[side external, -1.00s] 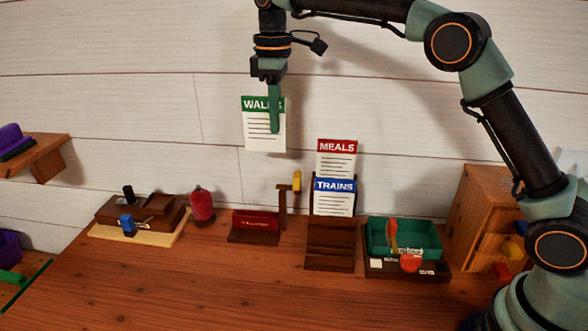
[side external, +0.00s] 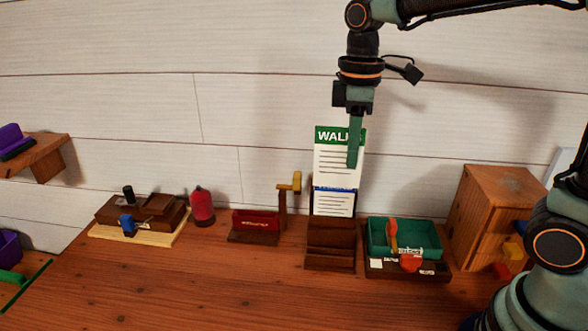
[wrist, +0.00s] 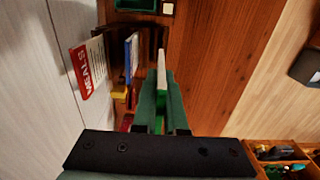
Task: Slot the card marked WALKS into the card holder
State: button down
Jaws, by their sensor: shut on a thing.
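My gripper (side external: 353,162) is shut on the WALKS card (side external: 331,165), a white card with a green header. The card hangs upright above the brown stepped card holder (side external: 330,235). In the side view it covers the MEALS card and the top of the blue-headed TRAINS card (side external: 333,204), both standing in the holder. In the wrist view my gripper (wrist: 161,85) holds the card nearly edge-on. The red-headed MEALS card (wrist: 88,70) and the TRAINS card (wrist: 132,52) show to its left. The holder's lower front steps look empty.
A green tray (side external: 428,240) stands close right of the holder, with a wooden cabinet (side external: 490,215) beyond. A small red-and-brown box (side external: 255,225) and a yellow-topped post (side external: 296,182) stand close left. A red bottle (side external: 202,207) is farther left. The front table is clear.

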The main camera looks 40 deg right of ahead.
aim_at(350, 187)
notch_tip(350, 187, down, 20)
jog(key=shift+r, duration=0.1)
dwell(0.4)
jog(key=c, duration=1)
grip_release()
notch_tip(350, 187, up, 11)
jog(key=shift+r, duration=0.2)
jog(key=shift+s+d+r, duration=0.1)
jog(key=shift+r, duration=0.45)
jog(key=shift+s+d+r+m+t, duration=0.7)
jog(key=shift+s+r+m+t, duration=0.35)
jog(key=shift+m, duration=0.45)
jog(key=shift+s+d+r+m+t, duration=0.75)
jog(key=shift+s+r+m, duration=0.35)
jog(key=shift+m, duration=0.4)
jog(key=shift+s+d+r+m+t, duration=0.65)
jog(key=shift+s+r+m+t, duration=0.45)
jog(key=shift+m, duration=0.4)
